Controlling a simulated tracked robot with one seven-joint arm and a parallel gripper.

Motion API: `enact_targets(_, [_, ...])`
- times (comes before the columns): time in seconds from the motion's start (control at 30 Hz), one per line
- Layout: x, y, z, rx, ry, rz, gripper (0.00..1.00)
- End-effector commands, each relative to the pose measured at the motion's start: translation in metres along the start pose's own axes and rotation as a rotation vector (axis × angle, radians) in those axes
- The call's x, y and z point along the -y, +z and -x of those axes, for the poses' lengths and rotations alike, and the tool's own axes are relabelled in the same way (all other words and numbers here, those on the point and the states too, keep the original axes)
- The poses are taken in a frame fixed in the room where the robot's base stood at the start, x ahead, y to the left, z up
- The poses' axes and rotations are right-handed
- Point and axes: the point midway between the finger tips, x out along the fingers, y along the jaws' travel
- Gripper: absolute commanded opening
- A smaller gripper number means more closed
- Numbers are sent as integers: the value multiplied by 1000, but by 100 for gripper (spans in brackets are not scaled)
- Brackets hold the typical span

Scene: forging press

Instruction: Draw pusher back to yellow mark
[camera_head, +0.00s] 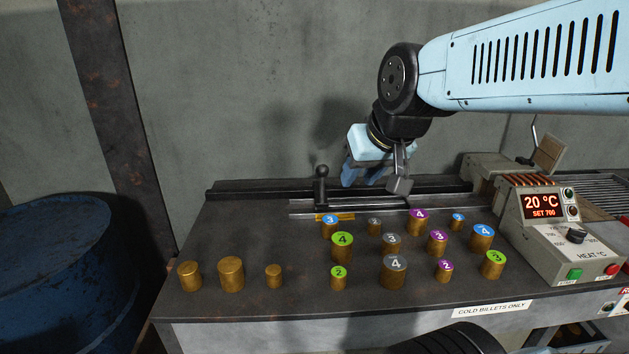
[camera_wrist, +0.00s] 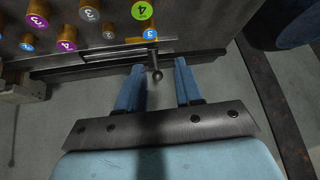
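The pusher's upright black handle with a round knob (camera_head: 321,172) stands at the left end of the dark slide rail (camera_head: 400,203). The yellow mark (camera_head: 346,216) is a short strip on the rail's front edge, close to the handle's foot and partly hidden by a blue-topped billet. My gripper (camera_head: 366,182) is open and empty, to the right of the knob in the head view. In the wrist view, the knob (camera_wrist: 157,75) appears between the two spread blue fingers, touching neither. The yellow mark (camera_wrist: 136,40) shows there beside the handle. The knob's depth relative to the fingertips is unclear.
Several numbered billets (camera_head: 394,272) stand in front of the rail, and plain brass ones (camera_head: 231,274) stand to the left. A heater control box (camera_head: 560,235) reading 20 °C is at the right. A blue drum (camera_head: 70,270) stands left of the bench.

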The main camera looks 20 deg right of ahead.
Motion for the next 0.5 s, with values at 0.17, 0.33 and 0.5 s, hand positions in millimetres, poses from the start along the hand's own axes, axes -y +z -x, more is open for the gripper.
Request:
enact_targets(0.17, [31,-47,-38,-109,-89,-39,35])
enact_targets(0.33, [55,-86,-71,-218,-142,-103,35])
enact_targets(0.5, [73,-118,-105,-321,-158,-180,35])
